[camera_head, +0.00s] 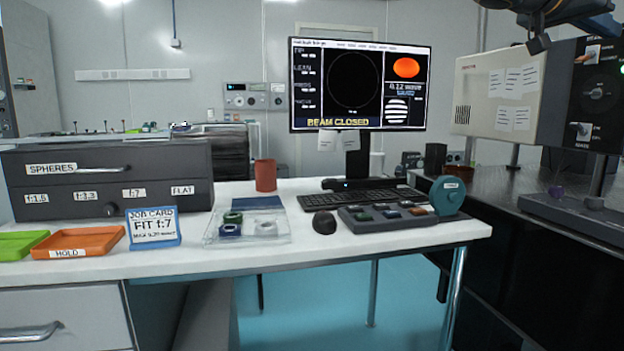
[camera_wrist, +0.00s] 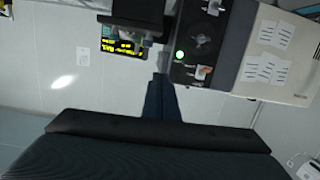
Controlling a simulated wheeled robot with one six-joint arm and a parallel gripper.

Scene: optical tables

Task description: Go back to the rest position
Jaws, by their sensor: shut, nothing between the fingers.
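My gripper (camera_head: 538,44) shows at the top right of the head view, at the end of my dark arm, which comes in from the top edge. It is shut, with nothing seen in it. It hangs in the air in front of the beige-and-black instrument (camera_head: 515,95), high above the tables and touching nothing that I can see. In the wrist view the instrument's dark panel (camera_wrist: 205,45) with knobs and a green light shows at the top, turned over. A large dark shape fills the bottom of that view.
The white table (camera_head: 330,255) holds a drawer unit (camera_head: 110,210), an orange tray (camera_head: 80,236), a job card (camera_head: 153,226), a clear tray with several rings (camera_head: 215,240), a keyboard (camera_head: 365,197) and a monitor (camera_head: 360,85). A dark optical table (camera_head: 500,190) stands at right.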

